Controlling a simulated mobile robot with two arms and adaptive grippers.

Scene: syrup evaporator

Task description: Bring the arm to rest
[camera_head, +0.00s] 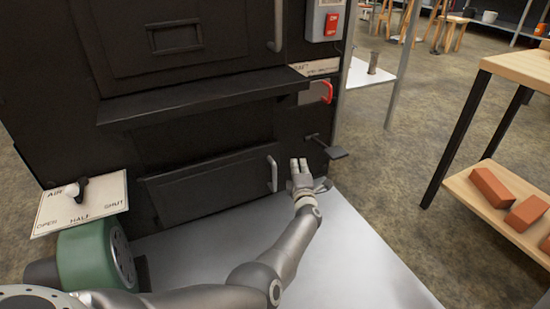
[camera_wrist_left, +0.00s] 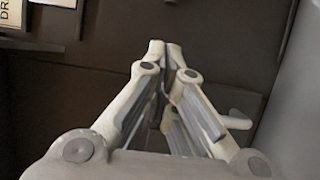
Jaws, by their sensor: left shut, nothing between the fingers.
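My left arm comes in from the lower left of the head view and reaches over the metal sheet in front of the black evaporator (camera_head: 200,115). My left gripper (camera_head: 299,163) is near the evaporator's lower right front, just right of the lower door's handle (camera_head: 272,174). In the left wrist view the left gripper's fingertips (camera_wrist_left: 165,45) are together, with nothing visible between them. A dark surface lies behind the fingers. Whether the fingertips touch anything cannot be told. My right gripper is not in view.
A dark lever (camera_head: 335,151) juts out just right of the left gripper. A red handle (camera_head: 327,92) and a red switch (camera_head: 331,24) sit above. An air lever plate (camera_head: 82,203) and green blower (camera_head: 90,255) stand left. A wooden shelf with bricks (camera_head: 492,187) is at right.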

